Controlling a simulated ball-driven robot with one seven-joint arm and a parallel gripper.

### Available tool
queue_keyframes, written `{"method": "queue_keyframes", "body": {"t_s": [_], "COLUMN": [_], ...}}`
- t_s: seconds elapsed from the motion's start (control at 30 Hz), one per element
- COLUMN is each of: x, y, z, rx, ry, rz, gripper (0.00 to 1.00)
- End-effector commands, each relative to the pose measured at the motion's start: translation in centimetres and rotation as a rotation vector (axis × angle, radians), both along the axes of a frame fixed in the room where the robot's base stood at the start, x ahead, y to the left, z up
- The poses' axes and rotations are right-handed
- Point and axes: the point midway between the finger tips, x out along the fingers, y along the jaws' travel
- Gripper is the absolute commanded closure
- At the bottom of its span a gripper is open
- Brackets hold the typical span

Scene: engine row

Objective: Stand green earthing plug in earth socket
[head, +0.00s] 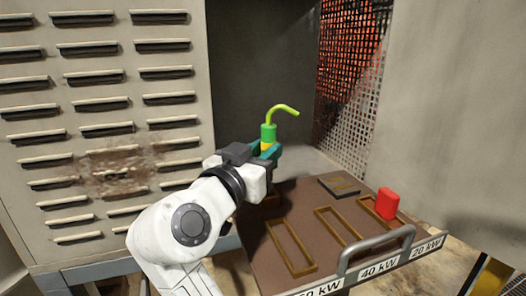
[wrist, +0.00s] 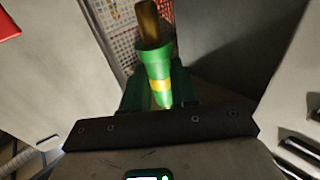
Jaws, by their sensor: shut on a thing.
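The green earthing plug (head: 268,133) has a yellow band and a bent light-green tail at its top. It stands roughly upright in my gripper (head: 267,151), above the back left of the brown tray. In the wrist view, the plug (wrist: 153,62) is between the green fingers of my gripper (wrist: 158,97), and a brass pin sticks out of its end. The jaws are shut on the plug. I cannot clearly identify the earth socket. A dark square plate (head: 325,187) with a brass-coloured mark lies at the back of the tray, to the right of my gripper. My arm hides part of the tray's left side.
The brown tray (head: 240,262) carries brass rectangular frames (head: 313,268) in a row, above labels reading 40 kW and 20 kW. A red block (head: 387,204) stands at the right frame. A grey handle (head: 375,243) rises at the front edge. A louvred cabinet (head: 105,110) stands left.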

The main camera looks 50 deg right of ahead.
Motion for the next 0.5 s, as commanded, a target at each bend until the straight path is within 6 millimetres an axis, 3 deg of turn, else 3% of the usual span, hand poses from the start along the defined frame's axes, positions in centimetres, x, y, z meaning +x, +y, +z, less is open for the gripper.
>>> {"method": "queue_keyframes", "body": {"t_s": [0.13, 0.5], "x": [0.00, 0.00], "y": [0.01, 0.01], "z": [-1.32, -1.50], "rx": [-0.001, -0.001], "ry": [0.000, 0.000], "rz": [0.000, 0.000], "gripper": [1.00, 1.00]}}
